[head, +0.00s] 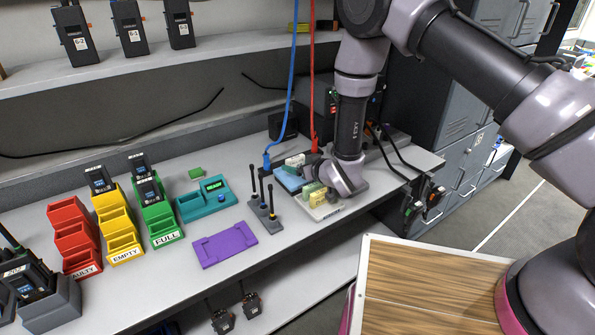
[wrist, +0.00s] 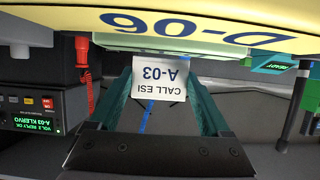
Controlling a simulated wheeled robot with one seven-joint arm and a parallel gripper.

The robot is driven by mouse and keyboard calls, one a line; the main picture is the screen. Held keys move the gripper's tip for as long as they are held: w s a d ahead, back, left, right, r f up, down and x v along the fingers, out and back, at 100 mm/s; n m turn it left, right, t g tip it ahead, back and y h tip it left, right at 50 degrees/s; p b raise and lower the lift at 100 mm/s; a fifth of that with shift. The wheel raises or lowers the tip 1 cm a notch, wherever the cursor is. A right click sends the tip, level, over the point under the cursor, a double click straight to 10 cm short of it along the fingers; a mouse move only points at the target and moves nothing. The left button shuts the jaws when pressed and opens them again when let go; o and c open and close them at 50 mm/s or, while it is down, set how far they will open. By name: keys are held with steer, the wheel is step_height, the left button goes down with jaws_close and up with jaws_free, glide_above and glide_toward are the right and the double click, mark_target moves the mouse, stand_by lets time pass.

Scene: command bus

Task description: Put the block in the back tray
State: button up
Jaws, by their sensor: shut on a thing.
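My gripper (wrist: 160,80) has its two teal fingers on either side of a piece with a white label (wrist: 152,78) reading A-03, in the wrist view. I take this to be the block; its body is largely hidden. A pale green edge (wrist: 215,50) and a big yellow face marked D-06 (wrist: 190,22) lie just beyond the fingertips. In the head view my gripper (head: 338,188) is low over the bench, its fingertips hardly visible. Small yellow pieces (head: 318,197) show at the front tray.
A stand with several black antennas (head: 263,205) is just left of the trays. A teal charger (head: 205,201) and a purple plate (head: 225,245) lie farther left, with red, yellow and green bins (head: 122,240) beyond. Blue and red cables (head: 312,80) hang behind the trays.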

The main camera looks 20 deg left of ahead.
step_height(320, 180, down, 2)
steer(key=shift+f, duration=0.1)
steer(key=o, duration=1.2)
steer(key=shift+f, duration=0.1)
steer(key=shift+c, duration=0.2)
steer(key=shift+s+d+r, duration=0.1)
steer(key=shift+r, duration=0.1)
steer(key=v, duration=1.1)
steer(key=shift+s+d+r, duration=0.2)
steer(key=shift+s+d, duration=0.05)
